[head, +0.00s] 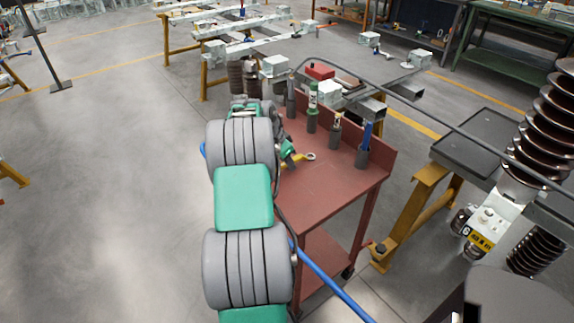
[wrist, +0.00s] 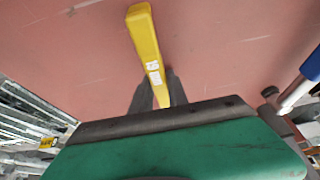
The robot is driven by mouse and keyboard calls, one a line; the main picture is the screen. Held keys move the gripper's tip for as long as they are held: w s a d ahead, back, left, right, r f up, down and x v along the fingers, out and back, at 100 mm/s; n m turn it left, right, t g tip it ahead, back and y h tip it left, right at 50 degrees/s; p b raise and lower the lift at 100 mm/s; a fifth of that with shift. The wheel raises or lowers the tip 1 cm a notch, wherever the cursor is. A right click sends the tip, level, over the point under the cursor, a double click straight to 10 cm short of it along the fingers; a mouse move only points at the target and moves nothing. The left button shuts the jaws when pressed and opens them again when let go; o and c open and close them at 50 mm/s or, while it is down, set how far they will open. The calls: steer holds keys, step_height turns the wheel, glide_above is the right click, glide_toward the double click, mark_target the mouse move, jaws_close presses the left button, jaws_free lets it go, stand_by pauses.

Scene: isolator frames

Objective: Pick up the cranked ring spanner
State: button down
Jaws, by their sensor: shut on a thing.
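The cranked ring spanner (head: 310,157) shows in the head view over the red trolley top, its ring end pointing right and a short yellow part beside my gripper (head: 291,158). In the wrist view its yellow handle (wrist: 145,38), with a white label, runs up from between the dark fingers of my gripper (wrist: 157,86). The fingers are shut on the handle, one on each side.
The red trolley (head: 320,190) has a raised back edge. Along it stand several dark cup holders, one with a green tool (head: 313,98) and one with a blue-handled tool (head: 367,135). A red box (head: 320,71) lies behind. The front of the trolley top is clear.

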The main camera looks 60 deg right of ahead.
steer(key=shift+r, duration=0.2)
steer(key=shift+r, duration=0.25)
step_height(320, 180, up, 3)
steer(key=shift+f, duration=0.2)
steer(key=s+a+r+b, duration=0.2)
steer(key=s+a+r, duration=0.7)
steer(key=s, duration=0.1)
steer(key=shift+s+a+r, duration=0.15)
steer(key=shift+s+r, duration=0.1)
steer(key=shift+r, duration=0.05)
steer(key=c, duration=1.9)
jaws_free()
jaws_close()
